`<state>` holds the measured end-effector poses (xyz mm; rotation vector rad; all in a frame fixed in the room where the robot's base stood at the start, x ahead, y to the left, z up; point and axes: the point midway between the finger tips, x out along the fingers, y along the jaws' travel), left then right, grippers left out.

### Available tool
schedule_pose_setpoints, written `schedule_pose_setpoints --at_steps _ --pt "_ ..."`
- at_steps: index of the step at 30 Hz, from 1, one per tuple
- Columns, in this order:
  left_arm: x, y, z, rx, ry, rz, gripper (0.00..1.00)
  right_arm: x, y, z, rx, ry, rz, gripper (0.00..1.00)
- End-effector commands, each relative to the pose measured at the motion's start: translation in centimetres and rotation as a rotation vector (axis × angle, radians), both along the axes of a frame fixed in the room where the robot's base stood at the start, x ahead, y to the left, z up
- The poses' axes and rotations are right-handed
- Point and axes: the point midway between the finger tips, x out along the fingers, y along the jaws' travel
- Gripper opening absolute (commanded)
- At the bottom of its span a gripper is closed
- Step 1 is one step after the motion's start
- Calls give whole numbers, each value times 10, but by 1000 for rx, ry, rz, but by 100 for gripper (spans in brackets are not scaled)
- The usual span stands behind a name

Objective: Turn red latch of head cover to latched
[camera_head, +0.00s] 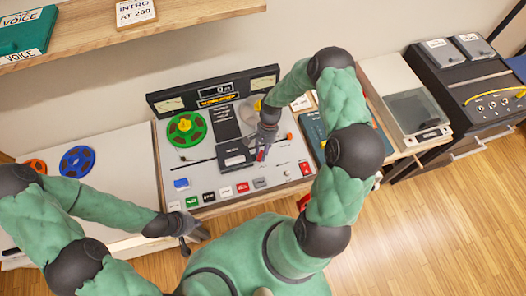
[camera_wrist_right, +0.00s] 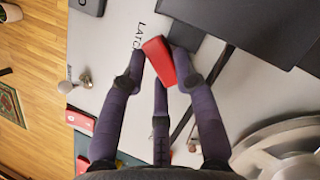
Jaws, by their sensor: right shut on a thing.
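The red latch (camera_wrist_right: 158,62) is a small red bar on the grey deck of the tape machine, beside printed letters reading "LATC". It stands next to the dark head cover (camera_wrist_right: 195,15). In the head view the latch (camera_head: 262,153) shows just right of the head cover (camera_head: 236,157). My right gripper (camera_wrist_right: 158,82) is shut on the red latch, its fingers on both sides of it; it also shows in the head view (camera_head: 265,142). My left gripper (camera_head: 190,238) hangs near the table's front edge, away from the latch; its finger opening is unclear.
A green reel (camera_head: 186,129) sits at the left of the deck and a silver reel (camera_head: 250,108) at the right. Several coloured buttons line the front, including a red one (camera_head: 243,187). Blue (camera_head: 77,161) and orange reels lie on the left table. A wooden shelf (camera_head: 190,12) hangs above.

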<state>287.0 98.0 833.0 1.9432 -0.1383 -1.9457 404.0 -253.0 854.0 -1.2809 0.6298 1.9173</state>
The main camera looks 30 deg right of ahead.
Motion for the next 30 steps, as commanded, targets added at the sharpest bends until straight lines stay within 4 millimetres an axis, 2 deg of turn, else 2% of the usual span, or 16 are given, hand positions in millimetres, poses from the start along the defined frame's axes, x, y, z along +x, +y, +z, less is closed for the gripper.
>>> schedule_pose_setpoints --at_steps 21,30 --pt "0 0 7 0 0 0 0 -1 4 1 0 1 -642 0" --pt "0 0 10 0 0 0 0 0 5 1 -1 1 -823 0"
